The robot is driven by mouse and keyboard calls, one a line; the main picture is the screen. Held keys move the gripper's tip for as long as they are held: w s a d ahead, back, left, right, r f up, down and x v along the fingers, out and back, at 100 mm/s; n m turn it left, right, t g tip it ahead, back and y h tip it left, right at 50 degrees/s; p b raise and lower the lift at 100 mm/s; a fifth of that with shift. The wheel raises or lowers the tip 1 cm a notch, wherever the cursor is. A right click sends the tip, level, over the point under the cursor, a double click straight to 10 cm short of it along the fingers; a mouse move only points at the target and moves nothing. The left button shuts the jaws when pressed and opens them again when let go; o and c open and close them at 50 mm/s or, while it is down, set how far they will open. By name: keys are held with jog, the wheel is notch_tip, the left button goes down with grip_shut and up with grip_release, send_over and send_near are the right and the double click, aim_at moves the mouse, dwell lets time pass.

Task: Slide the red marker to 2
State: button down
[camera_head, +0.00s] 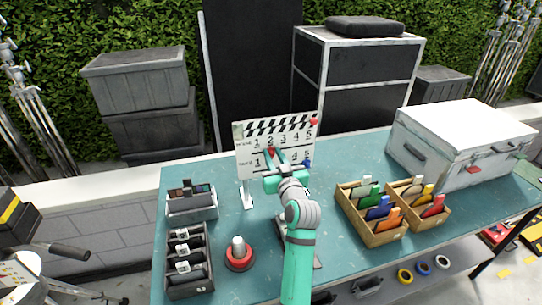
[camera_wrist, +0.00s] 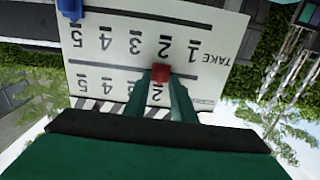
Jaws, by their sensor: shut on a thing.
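A white clapperboard (camera_head: 243,165) stands upright on the table, with an upper SCENE row and a lower TAKE row of numbers. It appears upside down in the wrist view (camera_wrist: 225,65). The red marker (camera_head: 271,150) is on the board just below the 2 of the upper row; it also shows in the wrist view (camera_wrist: 160,72). My gripper (camera_head: 275,156) is in front of the board. Its fingers (camera_wrist: 165,85) are shut on the red marker and partly cover the upper row's numbers. A blue marker (camera_head: 308,163) is by the lower row's 5; it shows at the wrist view's edge (camera_wrist: 70,10).
Wooden trays (camera_head: 384,238) of coloured items stand right of my arm. A white case (camera_head: 460,150) is at the far right. A black tray (camera_head: 188,262) and a red-based object (camera_head: 239,255) are at the left. Bare table (camera_head: 350,160) lies right of the board.

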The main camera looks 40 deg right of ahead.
jog(key=c, duration=1.8)
grip_release()
jog(key=shift+c, duration=0.2)
jog(key=v, duration=1.1)
